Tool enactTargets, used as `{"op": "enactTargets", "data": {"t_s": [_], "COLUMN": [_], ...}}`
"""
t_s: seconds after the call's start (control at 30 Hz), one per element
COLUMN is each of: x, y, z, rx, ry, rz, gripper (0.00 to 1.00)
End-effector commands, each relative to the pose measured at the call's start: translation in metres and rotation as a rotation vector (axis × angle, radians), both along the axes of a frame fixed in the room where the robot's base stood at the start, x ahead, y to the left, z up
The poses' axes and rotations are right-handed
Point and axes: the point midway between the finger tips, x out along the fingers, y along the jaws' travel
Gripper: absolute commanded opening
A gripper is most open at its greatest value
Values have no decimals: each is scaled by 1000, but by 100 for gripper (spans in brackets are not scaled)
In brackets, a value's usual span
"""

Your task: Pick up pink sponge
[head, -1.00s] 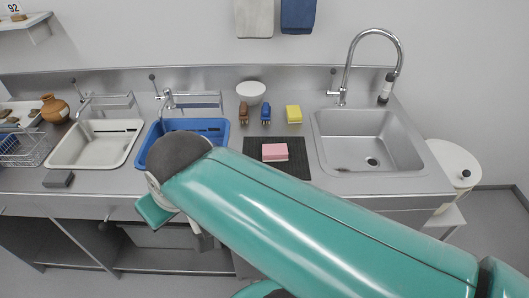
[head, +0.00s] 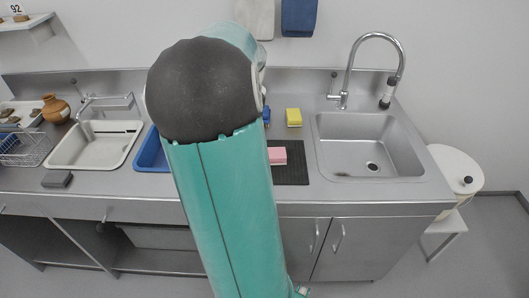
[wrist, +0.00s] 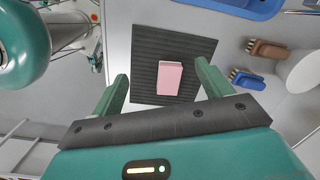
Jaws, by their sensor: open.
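The pink sponge (head: 277,156) lies on a dark ribbed mat (head: 291,176) on the steel counter, left of the sink. My arm hides the left part of the mat in the head view. In the wrist view the pink sponge (wrist: 170,78) lies on the mat (wrist: 146,50), beyond and between the fingertips. My gripper (wrist: 160,84) is open and empty, its two green fingers apart and not touching the sponge. The gripper itself is hidden in the head view.
A yellow sponge (head: 294,117) stands behind the mat. Brown (wrist: 268,49) and blue (wrist: 248,80) brushes lie near a white bowl (wrist: 304,72). The steel sink (head: 368,150) is on the right. A blue basin (head: 150,155) and a white basin (head: 95,145) are on the left.

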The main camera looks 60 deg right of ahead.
Motion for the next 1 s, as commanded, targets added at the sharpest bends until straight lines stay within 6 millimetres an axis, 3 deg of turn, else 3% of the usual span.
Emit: {"op": "enactTargets", "data": {"t_s": [0.03,0.1,0.23,0.37,0.7,1.0], "x": [-14,-29,-44,-47,-44,-43], "y": [-21,-42,-61,-65,-63,-66], "z": [-7,-11,-16,-28,-90,-113], "rx": [1,-1,-5,-4,-4,-4], "ry": [30,57,84,90,89,88], "rz": [-98,-205,-313,-335,-327,-326], "gripper": [78,78,78,78,78,78]}}
